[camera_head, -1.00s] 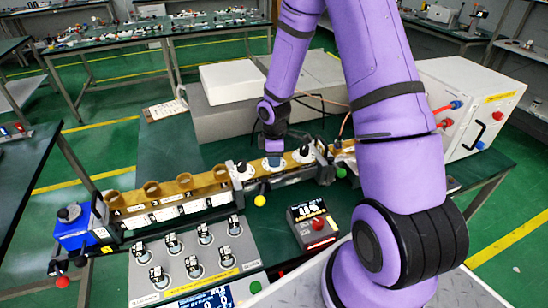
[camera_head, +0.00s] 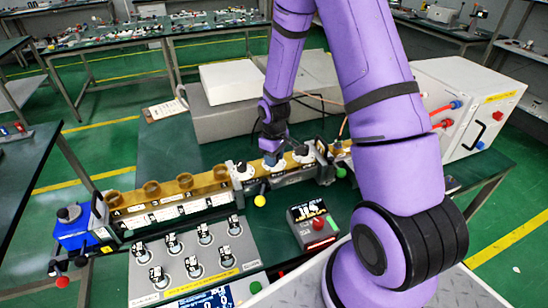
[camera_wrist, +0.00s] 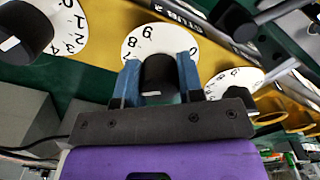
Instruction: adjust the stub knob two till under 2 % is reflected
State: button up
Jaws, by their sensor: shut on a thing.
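The middle black stub knob (camera_wrist: 158,72) has a white numbered dial (camera_wrist: 165,35) behind it. My gripper (camera_wrist: 160,78) is shut on this knob, with one blue finger on each side of it. In the head view my gripper (camera_head: 272,157) is at the middle of three dials on the brass waveguide (camera_head: 165,191). A second knob (camera_wrist: 22,32) and its dial show at upper left in the wrist view, and a third dial (camera_wrist: 232,82) at right. A small meter (camera_head: 313,226) with lit digits stands in front of the waveguide; I cannot read its value surely.
A grey panel with several small knobs (camera_head: 205,234) lies at front left, with a blue unit (camera_head: 75,228) at the waveguide's left end. A white cabinet (camera_head: 470,105) stands at right. A large grey box (camera_head: 230,120) is behind the waveguide.

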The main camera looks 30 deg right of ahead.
dwell(0.4)
jog(key=o, duration=0.9)
notch_tip(320, 180, up, 11)
jog(key=shift+f, duration=0.1)
dwell(0.4)
jog(key=shift+r, duration=0.2)
jog(key=s+a+r+m+t, duration=0.15)
jog(key=s+r, duration=0.25)
jog(key=r, duration=0.7)
jog(key=s+a+r+m+t, duration=0.1)
jog(key=s+r, duration=0.4)
jog(key=s, duration=0.2)
jog(key=s+a+r+m+t, duration=0.1)
jog(key=s+a+r, duration=0.1)
jog(key=s+r, duration=0.4)
jog(key=s+a+r+m+t, duration=0.1)
jog(key=s+a+r, duration=0.1)
jog(key=s+r, duration=0.3)
jog(key=shift+s+a+r+m+t, duration=0.1)
jog(key=shift+s+a+m+t, duration=0.1)
jog(key=shift+s, duration=0.7)
jog(key=shift+s+a+r+m+t, duration=0.1)
jog(key=shift+s+t, duration=0.05)
jog(key=shift+s, duration=0.75)
